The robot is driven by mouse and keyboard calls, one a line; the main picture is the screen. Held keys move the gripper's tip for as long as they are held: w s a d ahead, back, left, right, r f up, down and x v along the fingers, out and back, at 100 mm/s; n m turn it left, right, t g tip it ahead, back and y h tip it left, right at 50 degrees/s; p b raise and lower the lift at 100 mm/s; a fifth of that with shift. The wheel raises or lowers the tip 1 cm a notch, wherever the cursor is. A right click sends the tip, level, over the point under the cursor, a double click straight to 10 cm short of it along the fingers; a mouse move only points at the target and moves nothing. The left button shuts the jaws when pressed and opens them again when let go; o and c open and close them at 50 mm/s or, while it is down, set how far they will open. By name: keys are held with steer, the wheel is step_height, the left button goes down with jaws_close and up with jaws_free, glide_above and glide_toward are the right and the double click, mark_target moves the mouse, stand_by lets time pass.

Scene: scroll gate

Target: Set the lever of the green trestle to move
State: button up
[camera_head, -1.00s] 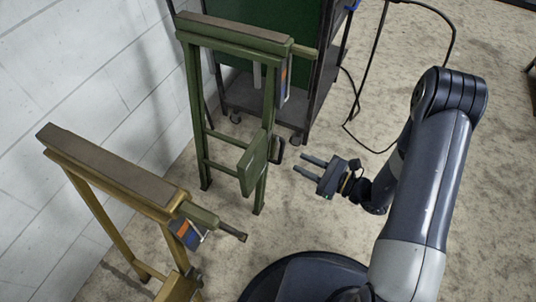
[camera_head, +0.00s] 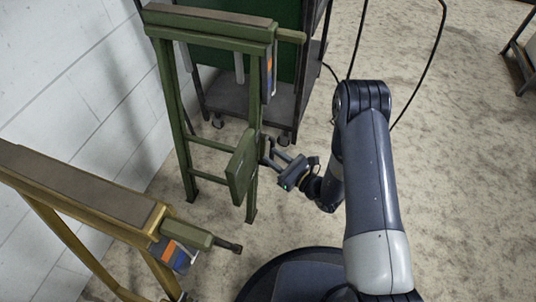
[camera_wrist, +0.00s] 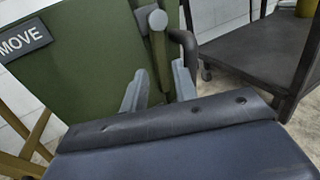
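The green trestle (camera_head: 212,32) stands left of centre in the head view, with a green plate (camera_head: 241,167) low on its near side. In the wrist view the plate (camera_wrist: 85,60) bears a MOVE label (camera_wrist: 24,40) at its left. Beside the plate are a grey round pivot (camera_wrist: 157,19), a green bar below it, and a dark bent lever handle (camera_wrist: 187,47). My gripper (camera_head: 270,155) is close to the handle. In the wrist view its two fingers (camera_wrist: 158,85) are apart, one each side of the green bar's lower end; contact cannot be told.
A yellow trestle (camera_head: 90,190) stands at the front left, its crank end (camera_head: 225,243) pointing towards my base. A dark cart (camera_head: 255,100) stands behind the green trestle; its shelf (camera_wrist: 255,55) shows in the wrist view. A white wall runs along the left.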

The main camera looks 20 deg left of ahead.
mark_target(263, 148)
steer(key=shift+x, duration=1.45)
steer(key=shift+c, duration=0.3)
jaws_close()
